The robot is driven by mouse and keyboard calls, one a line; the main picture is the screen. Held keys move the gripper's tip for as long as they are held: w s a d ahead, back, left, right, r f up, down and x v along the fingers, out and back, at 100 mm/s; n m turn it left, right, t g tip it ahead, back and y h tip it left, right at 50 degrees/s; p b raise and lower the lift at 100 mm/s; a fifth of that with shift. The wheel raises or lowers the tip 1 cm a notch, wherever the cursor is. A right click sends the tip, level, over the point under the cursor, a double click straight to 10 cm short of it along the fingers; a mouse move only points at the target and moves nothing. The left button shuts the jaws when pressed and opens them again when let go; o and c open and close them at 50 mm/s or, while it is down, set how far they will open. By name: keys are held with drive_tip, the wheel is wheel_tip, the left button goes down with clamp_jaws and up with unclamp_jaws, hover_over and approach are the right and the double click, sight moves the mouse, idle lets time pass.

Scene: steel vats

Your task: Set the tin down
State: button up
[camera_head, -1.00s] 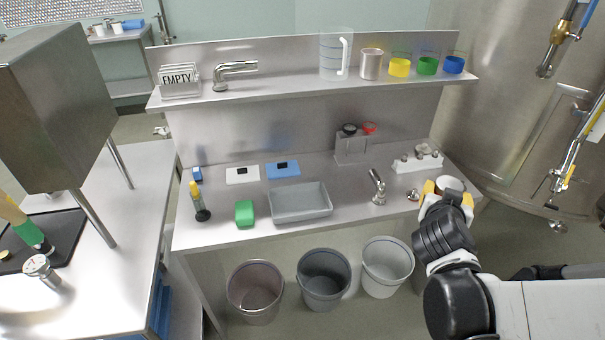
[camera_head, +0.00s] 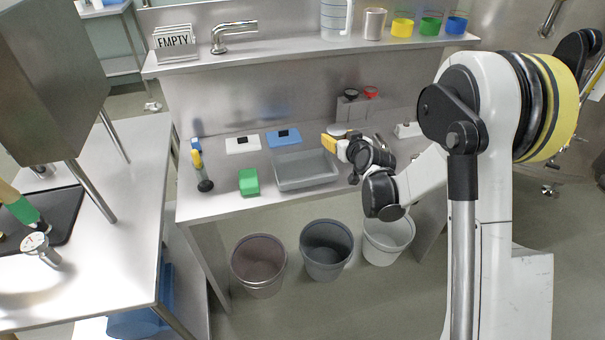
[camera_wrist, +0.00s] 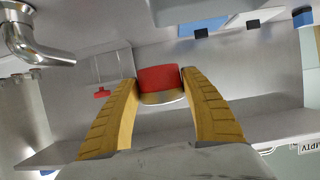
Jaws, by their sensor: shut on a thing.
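My gripper (camera_head: 335,138) is shut on the tin. In the wrist view both yellow fingers (camera_wrist: 160,85) press on its sides. The tin (camera_wrist: 160,77) is small and round there, with a red side and a tan and pale band near me. In the head view only its pale round top (camera_head: 339,129) shows past the fingers; the rest is hidden. The gripper and tin appear by the right rear corner of the grey tray (camera_head: 306,184), over the steel bench (camera_head: 225,205). I cannot tell whether the tin touches the bench.
A blue mat (camera_head: 283,141) and white mat (camera_head: 240,148) lie behind the tray. A holder with black and red tops (camera_head: 352,110) stands behind my gripper. A shelf (camera_head: 300,50) runs above. Several bins (camera_head: 327,262) stand below.

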drive_tip(key=b, duration=0.5)
hover_over(300, 174)
wheel_tip(300, 174, down, 7)
drive_tip(key=shift+f, duration=0.1)
wheel_tip(300, 174, down, 4)
drive_tip(key=shift+f+b, duration=0.1)
drive_tip(key=shift+b, duration=0.9)
drive_tip(key=shift+r, duration=0.2)
drive_tip(key=o, duration=1.2)
drive_tip(key=shift+f, duration=0.1)
